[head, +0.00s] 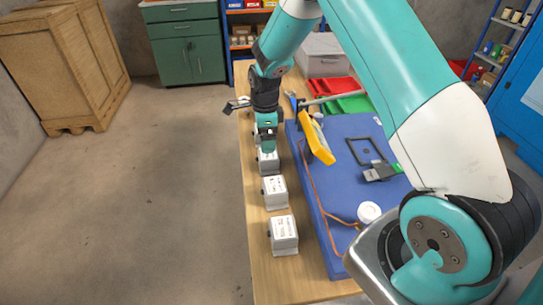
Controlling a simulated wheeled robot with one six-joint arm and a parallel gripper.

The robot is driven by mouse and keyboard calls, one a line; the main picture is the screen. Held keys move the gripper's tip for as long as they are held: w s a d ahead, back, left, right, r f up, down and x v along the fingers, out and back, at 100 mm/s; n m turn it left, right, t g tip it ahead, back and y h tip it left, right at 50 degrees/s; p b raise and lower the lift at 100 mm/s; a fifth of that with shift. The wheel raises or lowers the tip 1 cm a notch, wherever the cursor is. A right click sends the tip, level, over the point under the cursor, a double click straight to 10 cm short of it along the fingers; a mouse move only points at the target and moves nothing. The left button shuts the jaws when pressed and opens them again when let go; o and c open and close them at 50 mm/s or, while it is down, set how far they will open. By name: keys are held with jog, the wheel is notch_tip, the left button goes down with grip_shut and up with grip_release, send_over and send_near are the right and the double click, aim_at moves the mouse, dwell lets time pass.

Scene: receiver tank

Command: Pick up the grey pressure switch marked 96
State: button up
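Several pale grey box-shaped switches stand in a row along the left edge of the wooden bench. The nearest switch (284,234) and the middle switch (275,191) are in full view, with dark print on top too small to read. A farther switch (269,163) is partly covered by my teal wrist. I cannot tell which one is marked 96.
Red and green bins (352,103) and a grey case (322,56) stand behind. The floor at left is clear.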

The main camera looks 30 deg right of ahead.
aim_at(269, 158)
notch_tip(269, 158, down, 4)
jog(key=shift+d+f+p, duration=0.1)
jog(key=shift+p, duration=0.25)
jog(key=shift+d+f+p, duration=0.2)
jog(key=shift+f+p, duration=0.35)
jog(key=shift+f, duration=0.9)
jog(key=shift+d+f+p, duration=0.15)
jog(key=shift+f+p, duration=0.35)
jog(key=shift+f, duration=0.9)
jog(key=c, duration=1.1)
jog(key=shift+r, duration=0.15)
